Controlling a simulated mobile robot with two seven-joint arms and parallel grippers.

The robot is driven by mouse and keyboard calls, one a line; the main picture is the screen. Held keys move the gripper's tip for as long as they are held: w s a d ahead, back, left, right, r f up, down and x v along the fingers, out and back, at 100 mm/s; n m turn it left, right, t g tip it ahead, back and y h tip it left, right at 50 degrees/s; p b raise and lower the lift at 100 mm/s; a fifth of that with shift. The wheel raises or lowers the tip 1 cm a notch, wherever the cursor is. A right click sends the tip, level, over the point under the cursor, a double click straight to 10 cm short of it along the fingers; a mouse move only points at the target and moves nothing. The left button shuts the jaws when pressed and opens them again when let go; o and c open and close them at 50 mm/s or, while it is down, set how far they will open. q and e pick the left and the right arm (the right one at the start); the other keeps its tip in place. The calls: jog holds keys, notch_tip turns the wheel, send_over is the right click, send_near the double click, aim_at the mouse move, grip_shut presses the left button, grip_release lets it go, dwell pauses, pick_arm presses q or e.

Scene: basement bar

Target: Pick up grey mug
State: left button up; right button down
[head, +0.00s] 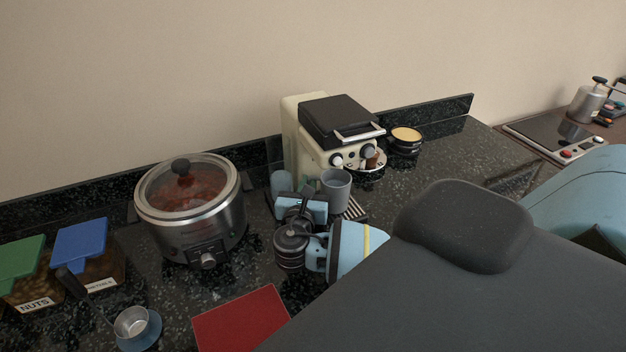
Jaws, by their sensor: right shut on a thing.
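The grey mug (336,191) stands upright in front of the cream coffee machine (309,149), at or just above its striped drip tray (354,208). My right gripper (302,188) reaches in from the lower right and is against the left side of the mug. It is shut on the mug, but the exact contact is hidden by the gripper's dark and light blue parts. I cannot tell whether the mug is lifted clear of the tray. My left gripper is not in view.
A slow cooker (190,204) with a glass lid stands left of my right gripper. Jars with blue (80,243) and green (22,256) lids, a small metal cup (132,323) and a red mat (241,320) lie nearer. A dark bowl (405,142) sits right of the machine.

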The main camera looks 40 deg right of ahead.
jog(key=shift+r, duration=1.4)
jog(key=s+a+r, duration=0.1)
jog(key=s+a, duration=0.1)
jog(key=s, duration=0.5)
jog(key=s+a+r, duration=0.1)
jog(key=s+a, duration=0.2)
jog(key=s, duration=0.4)
jog(key=shift+s+a, duration=0.35)
jog(key=shift+s, duration=0.05)
jog(key=shift+r, duration=0.1)
jog(key=shift+a, duration=0.1)
